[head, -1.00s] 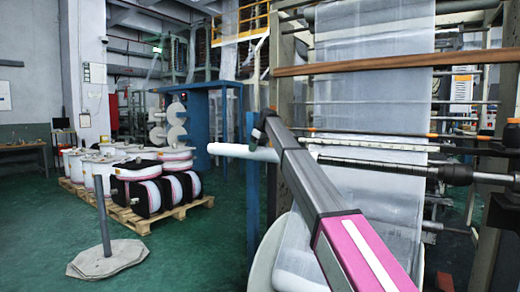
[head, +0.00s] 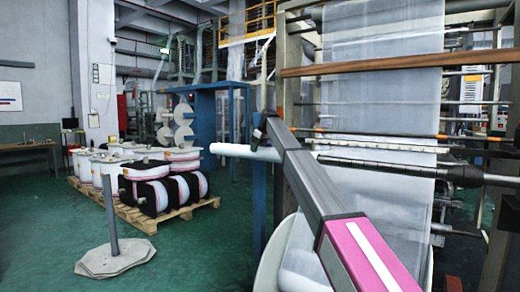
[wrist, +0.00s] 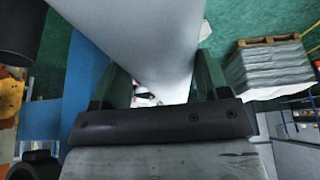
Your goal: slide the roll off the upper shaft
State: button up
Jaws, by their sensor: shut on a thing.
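The roll (head: 230,150) is a smooth white cylinder, lying level and sticking out to the left past my arm in the head view. My gripper (head: 259,132) is at the roll, partly hidden by my own arm. In the wrist view the roll (wrist: 140,35) fills the middle, and the green fingers of my gripper (wrist: 158,78) are shut on it from both sides. The upper shaft (head: 385,168), dark with a thick collar to the right, runs in line with the roll. My arm hides part of the join, so I cannot tell how far the roll sits over the shaft.
A lower white roll (head: 300,262) hangs beneath, partly behind my arm. A grey post on a flat base (head: 115,258) stands at the left. A pallet (head: 150,222) with black and white reels is behind it. A blue frame (head: 259,205) stands close by. Green floor is open between.

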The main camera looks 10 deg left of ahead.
jog(key=shift+w+a, duration=0.95)
jog(key=shift+a, duration=1.3)
jog(key=shift+w+a, duration=0.95)
jog(key=shift+a, duration=1.3)
jog(key=shift+w+a, duration=0.95)
jog(key=shift+a, duration=1.3)
jog(key=shift+r, duration=0.1)
